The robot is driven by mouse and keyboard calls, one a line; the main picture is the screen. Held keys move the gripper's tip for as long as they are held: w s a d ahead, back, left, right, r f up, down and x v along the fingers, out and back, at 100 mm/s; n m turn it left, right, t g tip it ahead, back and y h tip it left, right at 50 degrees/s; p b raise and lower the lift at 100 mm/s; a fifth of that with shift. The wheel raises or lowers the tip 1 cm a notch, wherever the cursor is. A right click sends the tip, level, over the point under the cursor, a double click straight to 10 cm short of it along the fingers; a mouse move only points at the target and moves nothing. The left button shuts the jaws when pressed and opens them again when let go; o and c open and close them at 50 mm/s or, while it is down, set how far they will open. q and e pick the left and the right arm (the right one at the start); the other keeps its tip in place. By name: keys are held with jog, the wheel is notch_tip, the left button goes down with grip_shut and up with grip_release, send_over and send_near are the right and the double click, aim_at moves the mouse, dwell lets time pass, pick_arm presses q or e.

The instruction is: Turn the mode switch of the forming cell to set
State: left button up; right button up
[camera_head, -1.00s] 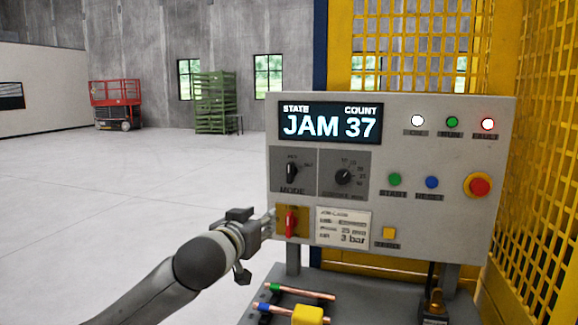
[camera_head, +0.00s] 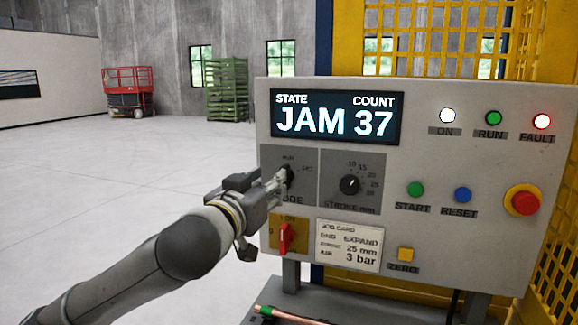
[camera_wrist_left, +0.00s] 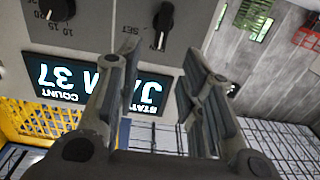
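The mode switch (camera_head: 287,174) is a black knob on the left of the grey control panel. It points up, toward the RUN label, with SET to its right. My left gripper (camera_head: 279,184) is at the switch and partly covers it and the MODE lettering. In the left wrist view, which is upside down, the open fingers (camera_wrist_left: 163,50) are spread, and the switch (camera_wrist_left: 162,22) shows just beyond the gap between their tips. I cannot tell whether a finger touches it. My right gripper is not in view.
The stroke knob (camera_head: 350,185) is right of the mode switch. A red lever (camera_head: 286,238) is just below my gripper. A red emergency button (camera_head: 523,201) is at far right. Open floor lies left.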

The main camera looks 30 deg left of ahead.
aim_at(283, 167)
pick_arm(q)
jog(key=p+x, duration=0.1)
jog(key=x, duration=0.2)
jog(key=p+x, duration=0.1)
jog(key=x, duration=0.2)
jog(key=p+x, duration=0.1)
jog(key=x, duration=0.2)
jog(key=shift+r, duration=0.25)
jog(key=shift+w, duration=0.1)
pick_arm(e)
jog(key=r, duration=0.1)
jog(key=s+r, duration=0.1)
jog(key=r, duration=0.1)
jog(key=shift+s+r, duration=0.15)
pick_arm(q)
grip_shut()
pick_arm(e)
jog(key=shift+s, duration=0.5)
